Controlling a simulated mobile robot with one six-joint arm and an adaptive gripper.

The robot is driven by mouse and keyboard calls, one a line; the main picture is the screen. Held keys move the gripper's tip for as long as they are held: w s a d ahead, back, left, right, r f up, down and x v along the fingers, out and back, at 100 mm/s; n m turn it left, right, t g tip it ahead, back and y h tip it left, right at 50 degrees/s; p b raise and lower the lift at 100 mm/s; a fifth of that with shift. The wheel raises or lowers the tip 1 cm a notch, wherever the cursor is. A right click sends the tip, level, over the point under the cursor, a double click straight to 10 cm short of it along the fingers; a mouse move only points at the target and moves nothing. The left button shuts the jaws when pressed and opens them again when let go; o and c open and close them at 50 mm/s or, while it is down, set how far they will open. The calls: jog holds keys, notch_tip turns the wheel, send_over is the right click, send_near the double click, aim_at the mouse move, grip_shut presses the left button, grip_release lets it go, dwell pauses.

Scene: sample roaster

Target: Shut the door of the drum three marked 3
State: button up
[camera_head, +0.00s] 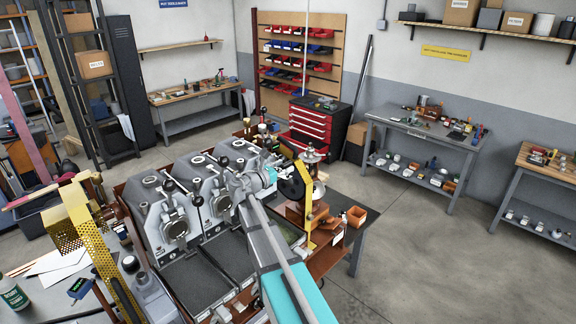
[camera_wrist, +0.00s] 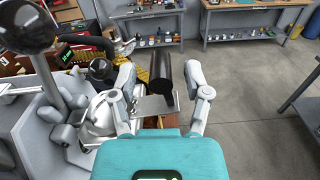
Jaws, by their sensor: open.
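The sample roaster (camera_head: 150,262) is a grey machine with a row of drums. Two round drum fronts show in the head view, the left one (camera_head: 174,222) and the middle one (camera_head: 220,202). My arm covers much of the right end, where a third drum would be, and no mark 3 is readable. In the wrist view my gripper (camera_wrist: 160,82) is open, with its fingers wide apart and nothing held. A dark cylinder (camera_wrist: 156,66) and a flat metal plate (camera_wrist: 156,106) show between and beyond the fingers. A rounded silver part (camera_wrist: 100,114) lies left of the left finger. Contact is unclear.
A black ball knob on a lever (camera_wrist: 28,26) stands close at left in the wrist view. A yellow perforated guard (camera_head: 104,262) stands left of the roaster. The floor (camera_head: 430,255) at right is clear.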

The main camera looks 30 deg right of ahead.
jog(key=shift+x, duration=1)
grip_shut()
